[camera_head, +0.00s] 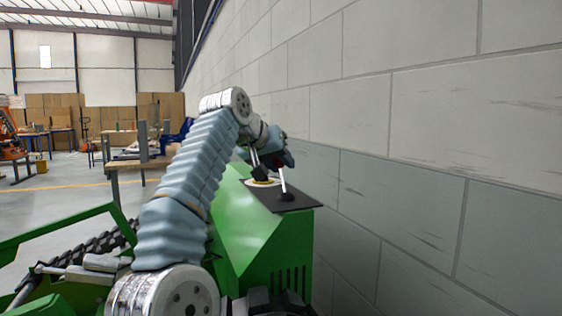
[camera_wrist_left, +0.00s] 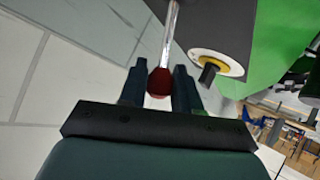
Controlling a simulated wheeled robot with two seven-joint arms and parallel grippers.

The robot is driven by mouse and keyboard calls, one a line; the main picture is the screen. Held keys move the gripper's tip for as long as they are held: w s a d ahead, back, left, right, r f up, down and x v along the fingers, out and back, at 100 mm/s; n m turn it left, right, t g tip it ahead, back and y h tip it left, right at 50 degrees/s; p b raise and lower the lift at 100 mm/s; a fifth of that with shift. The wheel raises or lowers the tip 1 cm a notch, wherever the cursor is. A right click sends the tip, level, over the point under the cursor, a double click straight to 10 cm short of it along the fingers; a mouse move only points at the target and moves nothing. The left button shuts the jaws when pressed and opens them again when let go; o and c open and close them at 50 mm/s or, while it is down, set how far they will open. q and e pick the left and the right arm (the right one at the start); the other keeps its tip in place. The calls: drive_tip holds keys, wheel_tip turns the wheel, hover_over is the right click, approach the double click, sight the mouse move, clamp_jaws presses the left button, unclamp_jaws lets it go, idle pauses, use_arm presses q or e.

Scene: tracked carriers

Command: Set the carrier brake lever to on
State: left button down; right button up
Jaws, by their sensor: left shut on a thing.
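The brake lever (camera_head: 284,181) is a thin metal rod that rises from a dark round base on the black panel (camera_head: 301,206) of the green carrier (camera_head: 245,224). It leans slightly left in the head view. In the left wrist view the lever (camera_wrist_left: 169,38) ends in a red knob (camera_wrist_left: 160,82) between the two dark fingers. My left gripper (camera_head: 279,161) is shut on that knob; it also shows in the left wrist view (camera_wrist_left: 158,76). No on or off marking is readable. My right gripper is not in view.
A black rotary knob with a yellow and white ring (camera_wrist_left: 219,64) sits beside the lever. A grey block wall (camera_head: 430,170) stands close on the right. Workbenches (camera_head: 135,163) and cardboard boxes (camera_head: 70,108) are far left, with open floor before them.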

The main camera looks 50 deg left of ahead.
use_arm(q)
drive_tip(key=c, duration=0.9)
unclamp_jaws()
drive_tip(key=v, duration=0.7)
drive_tip(key=shift+s+d+r, duration=0.1)
drive_tip(key=shift+s, duration=0.1)
